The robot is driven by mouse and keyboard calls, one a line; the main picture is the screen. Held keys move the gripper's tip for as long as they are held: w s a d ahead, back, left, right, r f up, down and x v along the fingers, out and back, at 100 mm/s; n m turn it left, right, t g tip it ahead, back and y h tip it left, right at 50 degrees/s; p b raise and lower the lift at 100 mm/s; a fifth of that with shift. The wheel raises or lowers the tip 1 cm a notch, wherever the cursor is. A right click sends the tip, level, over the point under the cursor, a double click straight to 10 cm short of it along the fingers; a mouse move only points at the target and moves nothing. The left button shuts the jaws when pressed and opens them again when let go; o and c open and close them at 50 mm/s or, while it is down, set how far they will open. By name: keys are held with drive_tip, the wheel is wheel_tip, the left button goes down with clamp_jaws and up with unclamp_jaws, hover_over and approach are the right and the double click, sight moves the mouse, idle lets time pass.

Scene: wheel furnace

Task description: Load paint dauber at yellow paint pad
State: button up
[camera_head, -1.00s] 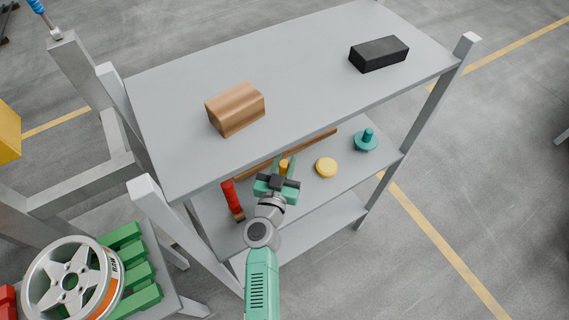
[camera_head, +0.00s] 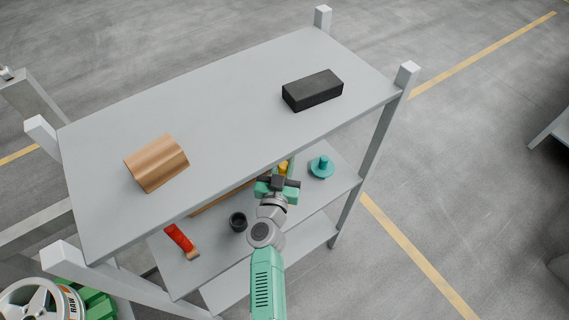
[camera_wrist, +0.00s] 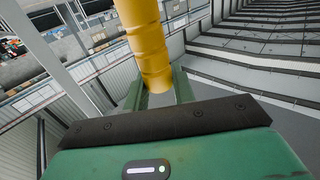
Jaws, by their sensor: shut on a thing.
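My gripper (camera_head: 278,187) is shut on the yellow paint dauber (camera_head: 283,167), over the middle shelf. In the wrist view the dauber's yellow handle (camera_wrist: 147,45) stands between the fingers of the gripper (camera_wrist: 158,90); its lower end is hidden. The round yellow paint pad is not visible now; my gripper and arm cover the part of the shelf where it lay. I cannot tell whether the dauber touches the pad.
The grey top shelf (camera_head: 220,120) overhangs close behind my gripper. It carries a brown block (camera_head: 157,163) and a black block (camera_head: 312,90). On the middle shelf are a teal knobbed disc (camera_head: 322,168), a dark cup (camera_head: 237,221) and a red-handled tool (camera_head: 180,240).

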drive_tip(key=shift+s+a+f+b, duration=0.1)
drive_tip(key=shift+a+f+b, duration=0.05)
drive_tip(key=shift+f+b, duration=0.25)
wheel_tip(320, 180, down, 5)
drive_tip(key=b, duration=0.6)
drive_tip(key=shift+f, duration=0.1)
drive_tip(key=shift+f+b, duration=0.3)
drive_tip(key=shift+f, duration=0.35)
idle(1.5)
wheel_tip(320, 180, up, 7)
drive_tip(key=p, duration=0.8)
drive_tip(key=shift+r, duration=0.15)
idle(0.4)
